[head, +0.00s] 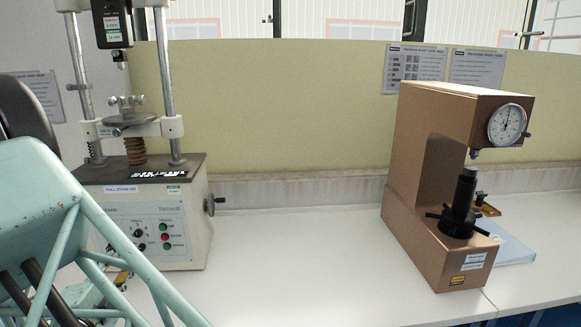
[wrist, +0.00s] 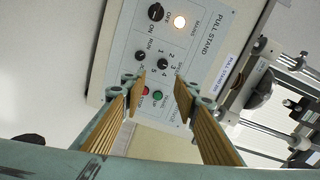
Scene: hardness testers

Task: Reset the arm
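My gripper (wrist: 160,88) is open in the wrist view, with a clear gap between its two ribbed, tan-padded fingers and nothing held. Behind the gap is the front panel of the pull stand (wrist: 205,42), seen rotated, with knobs and coloured buttons. The fingers overlap the lower part of the panel; I cannot tell whether they touch it. In the head view, my pale green arm fills the lower left, in front of the pull stand (head: 190,228). My gripper's end is mostly hidden behind the arm's links there.
A lamp (wrist: 179,22) glows on the panel. A brown hardness tester (head: 415,165) with a dial (head: 507,124) stands on the right of the white bench (head: 290,265). A light blue booklet (head: 512,248) lies beside it. The bench between the machines is clear.

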